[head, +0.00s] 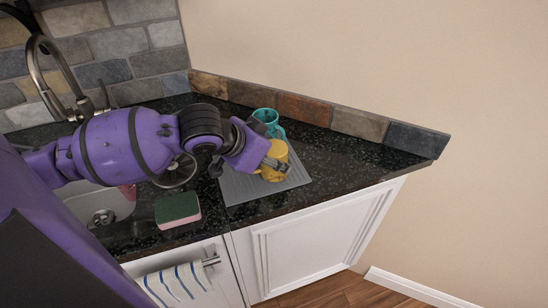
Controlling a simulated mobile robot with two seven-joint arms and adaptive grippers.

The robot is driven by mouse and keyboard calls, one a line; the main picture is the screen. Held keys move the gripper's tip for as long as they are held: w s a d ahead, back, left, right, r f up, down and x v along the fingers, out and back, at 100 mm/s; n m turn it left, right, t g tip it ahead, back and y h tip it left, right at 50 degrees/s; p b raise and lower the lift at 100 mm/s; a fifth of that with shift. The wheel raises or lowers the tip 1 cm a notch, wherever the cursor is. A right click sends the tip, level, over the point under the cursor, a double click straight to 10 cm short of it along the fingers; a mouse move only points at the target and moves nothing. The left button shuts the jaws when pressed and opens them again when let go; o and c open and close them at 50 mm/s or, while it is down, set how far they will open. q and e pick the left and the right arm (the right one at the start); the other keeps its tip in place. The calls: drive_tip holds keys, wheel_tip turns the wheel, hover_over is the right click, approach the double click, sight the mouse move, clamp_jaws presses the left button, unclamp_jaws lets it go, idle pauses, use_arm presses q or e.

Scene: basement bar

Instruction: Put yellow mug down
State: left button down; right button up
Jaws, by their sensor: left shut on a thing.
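The yellow mug (275,172) is at the grey ribbed mat (240,189) on the black countertop. My left gripper (272,164) reaches it from the left and is shut on it. The mug looks upright, and its left side is partly hidden by the gripper. I cannot tell whether its base touches the mat. A teal mug (267,117) stands just behind it, partly hidden by my gripper. My right gripper is not in view.
A green and pink sponge (178,208) lies left of the mat, near the counter's front edge. A sink (100,205) with a curved metal faucet (37,62) is at the left. The black countertop (350,158) is clear right of the mat, bounded by a stone-tiled backsplash.

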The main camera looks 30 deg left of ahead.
use_arm(q)
drive_tip(key=shift+w+f, duration=0.1)
drive_tip(key=shift+f, duration=0.05)
drive_tip(key=c, duration=1)
unclamp_jaws()
drive_tip(key=shift+c, duration=0.2)
drive_tip(key=shift+o, duration=1.2)
drive_tip(key=shift+s+r, duration=0.2)
drive_tip(key=shift+r, duration=0.1)
drive_tip(key=p+v, duration=0.3)
drive_tip(key=v, duration=0.8)
drive_tip(key=shift+s+r, duration=0.15)
drive_tip(key=shift+r, duration=0.1)
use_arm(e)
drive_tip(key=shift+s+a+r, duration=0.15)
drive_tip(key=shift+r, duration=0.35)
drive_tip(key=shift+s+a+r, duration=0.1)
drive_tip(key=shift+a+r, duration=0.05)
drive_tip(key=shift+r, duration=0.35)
use_arm(q)
drive_tip(key=shift+a, duration=0.1)
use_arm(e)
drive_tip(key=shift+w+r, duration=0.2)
